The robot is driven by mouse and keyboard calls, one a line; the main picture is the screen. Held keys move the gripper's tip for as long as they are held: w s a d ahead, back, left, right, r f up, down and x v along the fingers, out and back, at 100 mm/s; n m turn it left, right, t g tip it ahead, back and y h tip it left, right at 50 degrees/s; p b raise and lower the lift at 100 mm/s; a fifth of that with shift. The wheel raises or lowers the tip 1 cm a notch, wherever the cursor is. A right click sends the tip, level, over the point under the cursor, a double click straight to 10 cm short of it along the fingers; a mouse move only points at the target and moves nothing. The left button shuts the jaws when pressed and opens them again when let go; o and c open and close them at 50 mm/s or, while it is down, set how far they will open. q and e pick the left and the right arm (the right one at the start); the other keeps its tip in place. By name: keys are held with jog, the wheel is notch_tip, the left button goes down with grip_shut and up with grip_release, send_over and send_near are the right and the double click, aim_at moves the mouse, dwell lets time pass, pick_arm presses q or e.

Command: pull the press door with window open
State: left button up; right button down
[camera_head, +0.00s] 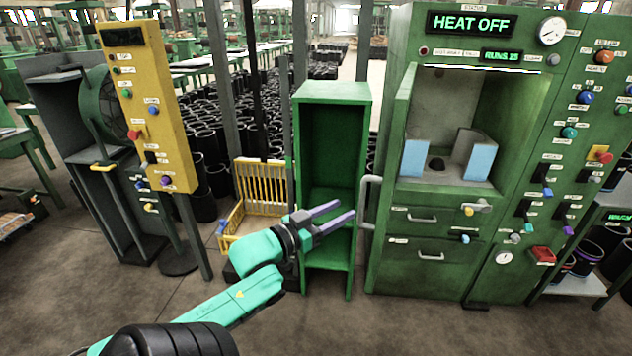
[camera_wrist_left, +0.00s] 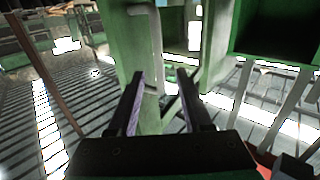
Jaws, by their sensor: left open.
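The green press (camera_head: 450,240) stands right of centre with a lit "HEAT OFF" sign. Its chamber shows open to view, with two blue-faced blocks inside. A green door panel (camera_head: 402,115) shows at a steep angle along the chamber's left side; its window cannot be made out. A grey bar handle (camera_head: 368,202) sticks out at the press's left edge. It also shows in the left wrist view (camera_wrist_left: 157,45), ahead of the fingers. My left gripper (camera_head: 336,214) is open and empty, its purple-lined fingers pointing right at the handle, apparently just short of it. My right gripper is out of view.
A narrow green open cabinet (camera_head: 331,93) stands directly behind my left gripper. A yellow crate (camera_head: 262,185) and a yellow control panel (camera_head: 152,110) are to the left. Black sleeves crowd the floor behind. The floor in front of the press is clear.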

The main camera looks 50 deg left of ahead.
pick_arm(q)
jog(key=s, duration=0.6)
jog(key=shift+s+a, duration=0.15)
jog(key=shift+s, duration=0.1)
